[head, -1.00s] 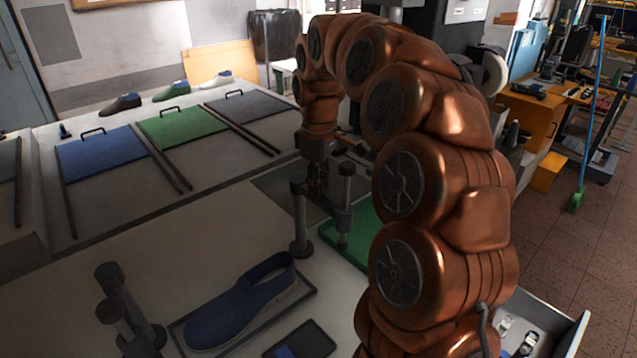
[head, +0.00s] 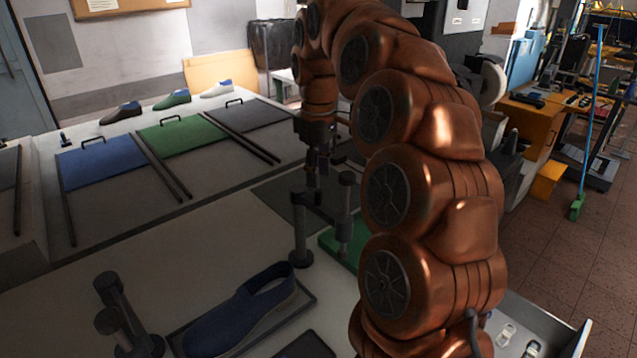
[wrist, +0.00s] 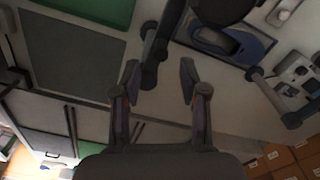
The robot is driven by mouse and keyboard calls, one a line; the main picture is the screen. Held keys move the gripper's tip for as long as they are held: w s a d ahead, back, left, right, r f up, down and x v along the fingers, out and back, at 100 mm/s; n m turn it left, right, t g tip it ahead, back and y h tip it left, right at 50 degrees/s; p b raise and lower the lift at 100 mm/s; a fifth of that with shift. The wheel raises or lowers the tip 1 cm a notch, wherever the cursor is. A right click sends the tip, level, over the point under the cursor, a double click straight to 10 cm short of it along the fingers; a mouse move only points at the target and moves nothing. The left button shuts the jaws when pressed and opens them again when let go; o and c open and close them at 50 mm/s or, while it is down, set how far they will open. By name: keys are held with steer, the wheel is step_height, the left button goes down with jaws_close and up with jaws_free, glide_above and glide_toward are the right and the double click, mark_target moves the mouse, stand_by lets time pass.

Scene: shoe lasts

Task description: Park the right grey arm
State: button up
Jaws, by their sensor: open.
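The right grey arm (head: 300,228) is a dark post on a round base, with a bar to a second cylinder (head: 345,218). It stands on the worktop behind the blue shoe (head: 240,310), by the dark grey mat and the green pad. My gripper (head: 317,180) is close above it, partly hidden by dark parts. In the wrist view my gripper (wrist: 158,85) has its two fingers apart with nothing held between them. A dark grey arm part (wrist: 153,60) shows just beyond the fingertips. I cannot tell whether they touch.
Another grey arm (head: 125,315) stands left of the shoe's tray (head: 305,300). A dark mat (head: 275,195) and green pad (head: 335,245) lie near the right arm. Blue (head: 100,165), green (head: 180,138) and grey (head: 250,115) panels with handles lie farther back. An open drawer (head: 560,335) is front right.

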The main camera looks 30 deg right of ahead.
steer(key=shift+r, duration=1)
steer(key=shift+s+a, duration=0.2)
steer(key=s+a+f+m, duration=0.1)
steer(key=s+a+f, duration=0.25)
steer(key=s, duration=0.35)
steer(key=s+a+f+m, duration=0.1)
steer(key=s+a+f, duration=0.1)
steer(key=s+a, duration=0.4)
steer(key=s+a+f+m+g, duration=0.1)
steer(key=s+f+m, duration=0.1)
steer(key=s+f, duration=0.3)
steer(key=s+a+f+m, duration=0.1)
steer(key=s+f+m, duration=0.2)
steer(key=s, duration=1)
step_height(320, 180, down, 3)
steer(key=shift+s+r+g, duration=0.1)
steer(key=shift+s+g, duration=0.3)
steer(key=shift+a, duration=0.1)
